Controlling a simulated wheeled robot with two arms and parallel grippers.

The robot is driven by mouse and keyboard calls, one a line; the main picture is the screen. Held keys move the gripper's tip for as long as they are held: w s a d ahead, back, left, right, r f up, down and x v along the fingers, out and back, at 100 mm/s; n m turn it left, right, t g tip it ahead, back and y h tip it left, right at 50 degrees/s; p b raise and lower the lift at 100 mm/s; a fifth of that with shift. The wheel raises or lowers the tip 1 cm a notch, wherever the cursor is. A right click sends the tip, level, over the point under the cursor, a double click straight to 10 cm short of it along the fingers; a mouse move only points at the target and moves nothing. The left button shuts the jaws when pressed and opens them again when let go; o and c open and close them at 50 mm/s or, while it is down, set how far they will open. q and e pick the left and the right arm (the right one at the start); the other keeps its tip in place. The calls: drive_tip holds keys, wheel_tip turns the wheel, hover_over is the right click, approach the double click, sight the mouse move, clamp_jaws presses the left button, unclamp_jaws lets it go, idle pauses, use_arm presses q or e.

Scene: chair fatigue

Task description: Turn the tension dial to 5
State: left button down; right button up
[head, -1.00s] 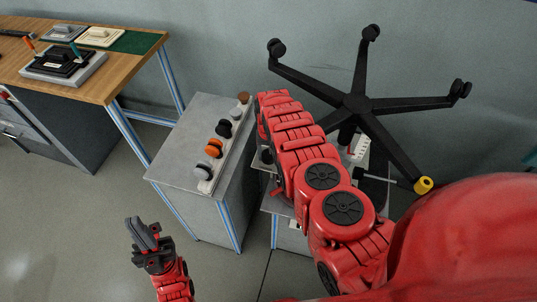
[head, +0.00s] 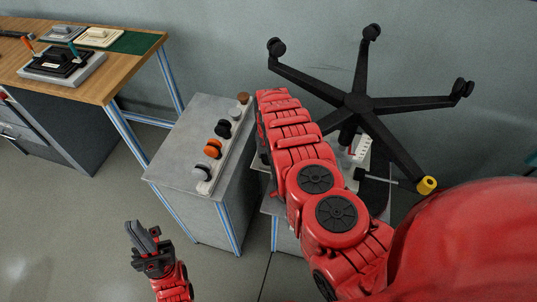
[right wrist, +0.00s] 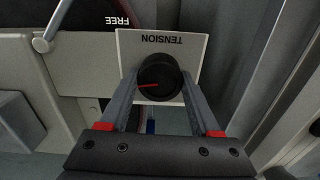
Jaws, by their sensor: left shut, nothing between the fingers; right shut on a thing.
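The tension dial (right wrist: 160,76) is a round black knob with a red pointer line, in the right wrist view. The pointer lies toward the left of the picture, tipped slightly down. A white plate (right wrist: 128,42) behind it reads TENSION upside down; no dial numbers can be made out. My right gripper (right wrist: 158,92) is shut on the dial, one finger on each side. In the head view my right arm hides the dial and this gripper. My left gripper (head: 143,240) is shut and empty above the floor, apart from everything.
A grey cabinet (head: 185,160) with several coloured knobs stands left of my right arm. A black five-legged chair base (head: 357,102) is mounted upturned behind it. A dark panel marked FREE (right wrist: 95,14) is beside the dial plate. A wooden bench (head: 100,85) stands far left.

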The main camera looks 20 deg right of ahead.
drive_tip(key=o, duration=1.4)
drive_tip(key=shift+w+r, duration=0.1)
drive_tip(key=shift+r, duration=0.45)
wheel_tip(320, 180, up, 16)
drive_tip(key=p, duration=0.3)
drive_tip(key=shift+r, duration=0.15)
